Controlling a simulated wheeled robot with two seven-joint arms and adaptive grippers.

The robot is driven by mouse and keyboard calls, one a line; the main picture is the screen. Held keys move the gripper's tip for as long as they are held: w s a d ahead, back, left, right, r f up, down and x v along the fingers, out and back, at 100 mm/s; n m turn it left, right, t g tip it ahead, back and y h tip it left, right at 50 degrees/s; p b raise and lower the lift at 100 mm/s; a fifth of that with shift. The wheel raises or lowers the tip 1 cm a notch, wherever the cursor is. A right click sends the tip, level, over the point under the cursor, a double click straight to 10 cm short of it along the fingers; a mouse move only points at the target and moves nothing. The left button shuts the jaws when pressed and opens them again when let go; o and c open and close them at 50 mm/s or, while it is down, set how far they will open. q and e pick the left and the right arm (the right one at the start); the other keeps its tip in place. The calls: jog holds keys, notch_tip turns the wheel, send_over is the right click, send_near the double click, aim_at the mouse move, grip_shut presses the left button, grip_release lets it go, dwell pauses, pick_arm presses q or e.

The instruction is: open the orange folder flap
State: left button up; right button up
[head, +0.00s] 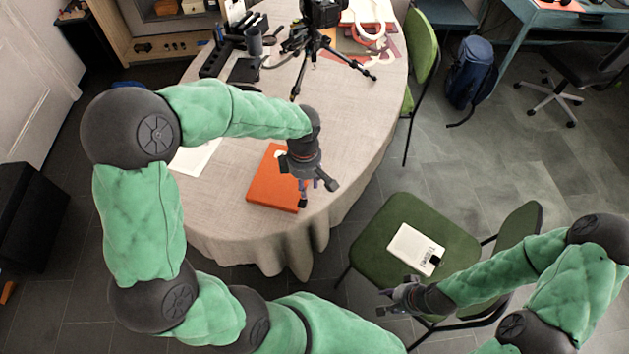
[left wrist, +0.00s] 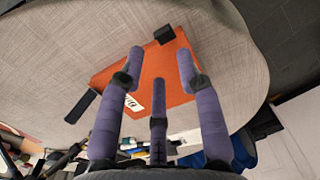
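The orange folder (head: 265,185) lies flat near the table's front edge. In the left wrist view the folder (left wrist: 165,65) has a white label with dark lettering, partly hidden by a finger. My left gripper (head: 315,192) is over the folder's right side, pointing down. Its purple fingers (left wrist: 160,65) are spread apart with nothing between them; I cannot tell whether a fingertip touches the folder. A small dark block (left wrist: 163,34) shows at the folder's edge. My right gripper (head: 385,301) has its fingers apart and is empty, by the green chair, away from the folder.
White paper (head: 196,158) lies left of the folder. A camera tripod (head: 312,50) and a dark desk organizer (head: 213,60) stand at the back of the round table (head: 360,120). A green chair (head: 375,235) holding a white clipboard (head: 414,250) stands at the right front.

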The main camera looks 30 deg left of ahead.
pick_arm(q)
jog(key=b, duration=0.4)
send_over(305, 201)
jog(key=shift+n, duration=0.3)
jog(key=shift+f, duration=2.5)
jog(key=shift+f+b, duration=1.45)
jog(key=shift+f, duration=0.3)
grip_shut()
